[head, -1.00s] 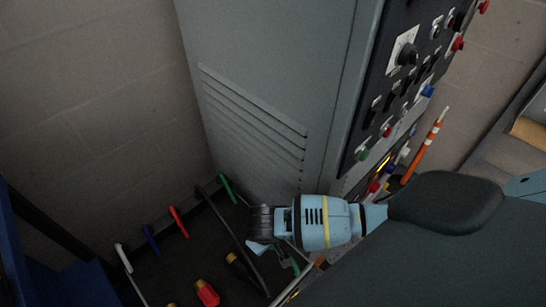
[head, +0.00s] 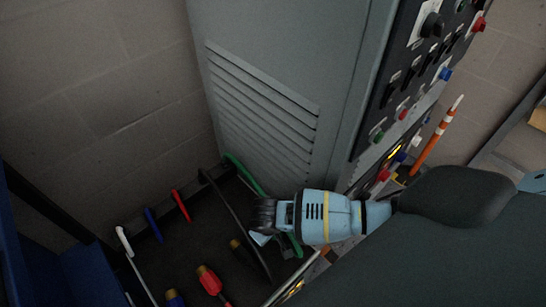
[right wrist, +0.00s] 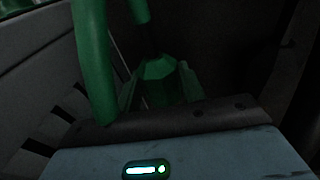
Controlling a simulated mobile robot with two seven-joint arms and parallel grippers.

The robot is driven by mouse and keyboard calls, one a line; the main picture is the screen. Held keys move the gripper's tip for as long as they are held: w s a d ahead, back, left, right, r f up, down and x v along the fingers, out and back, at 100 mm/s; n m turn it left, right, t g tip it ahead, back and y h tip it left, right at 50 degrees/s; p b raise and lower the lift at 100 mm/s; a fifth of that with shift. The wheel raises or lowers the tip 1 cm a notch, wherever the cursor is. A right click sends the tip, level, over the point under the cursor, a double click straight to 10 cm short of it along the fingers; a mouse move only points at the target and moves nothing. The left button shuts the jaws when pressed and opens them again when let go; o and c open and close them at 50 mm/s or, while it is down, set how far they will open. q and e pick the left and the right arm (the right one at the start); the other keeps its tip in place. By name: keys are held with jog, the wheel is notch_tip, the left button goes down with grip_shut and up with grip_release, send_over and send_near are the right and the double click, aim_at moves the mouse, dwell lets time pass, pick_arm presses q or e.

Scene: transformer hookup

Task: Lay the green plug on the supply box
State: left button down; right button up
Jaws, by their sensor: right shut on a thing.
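My right gripper (head: 262,238), on the light-blue wrist, is shut on the green plug, low in front of the grey cabinet. The plug (right wrist: 158,72) shows between the jaws in the right wrist view, partly hidden by the gripper body. Its green cable (head: 243,173) arches up along the cabinet's foot and also runs up the left of the right wrist view (right wrist: 92,60). A dark top (head: 190,255) with several coloured cables lies below and left of the gripper. I cannot tell for sure whether it is the supply box. My left gripper is not in view.
A red plug (head: 209,280), a blue plug (head: 174,298) and a black plug (head: 236,246) lie on the dark top. White (head: 124,240), blue (head: 153,224) and red (head: 180,205) cables rise at its back. The louvred cabinet (head: 285,45) stands close behind my gripper.

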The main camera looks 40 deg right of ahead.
jog(key=o, duration=1.2)
jog(key=shift+s, duration=0.1)
jog(key=shift+a+f, duration=0.1)
jog(key=shift+s+a, duration=0.1)
jog(key=shift+a, duration=0.05)
jog(key=shift+s+a+r, duration=0.1)
jog(key=shift+r, duration=0.1)
jog(key=v, duration=0.2)
jog(key=p+v, duration=0.1)
jog(key=v, duration=0.1)
jog(key=p+v, duration=0.1)
jog(key=v, duration=0.1)
jog(key=shift+w+d+r, duration=0.25)
jog(key=shift+d, duration=0.1)
jog(key=shift+s+r+p, duration=0.1)
jog(key=shift+r+p, duration=0.25)
jog(key=shift+r, duration=0.25)
